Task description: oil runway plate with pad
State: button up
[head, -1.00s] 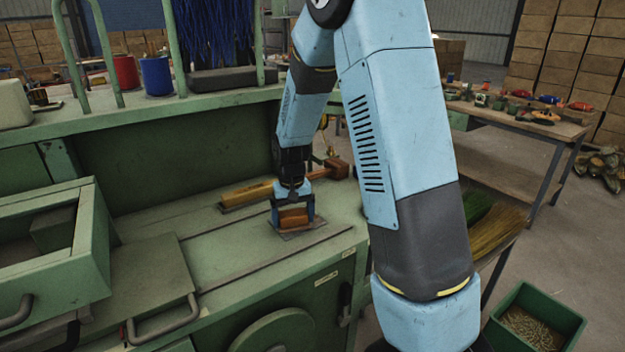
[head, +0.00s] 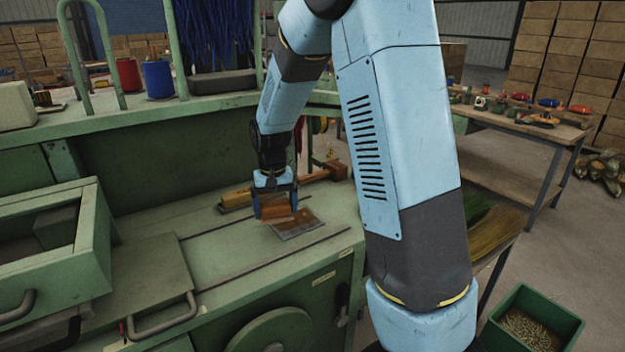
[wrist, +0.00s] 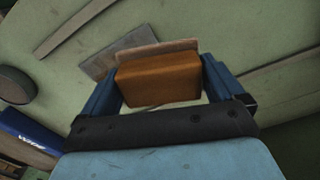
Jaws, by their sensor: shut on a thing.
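My gripper (head: 275,205) is shut on an orange-brown pad (head: 277,211), which sits between its two blue fingers; the pad also shows in the wrist view (wrist: 160,80). The runway plate (head: 297,224) is a flat grey metal plate on the green bench top, with a darker brownish patch on part of its surface. The pad is over the plate's left edge, and most of the plate is uncovered to its right. In the wrist view the plate (wrist: 115,52) lies partly hidden behind the pad. I cannot tell whether the pad touches it.
A yellow block (head: 237,199) lies on the bench left of my gripper. A wooden-handled tool (head: 325,172) lies behind. A green drawer (head: 60,245) stands open at the left. The bench front right of the plate is clear.

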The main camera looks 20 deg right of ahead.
aim_at(275, 203)
jog(key=shift+r, duration=1.55)
jog(key=shift+s+f, duration=0.1)
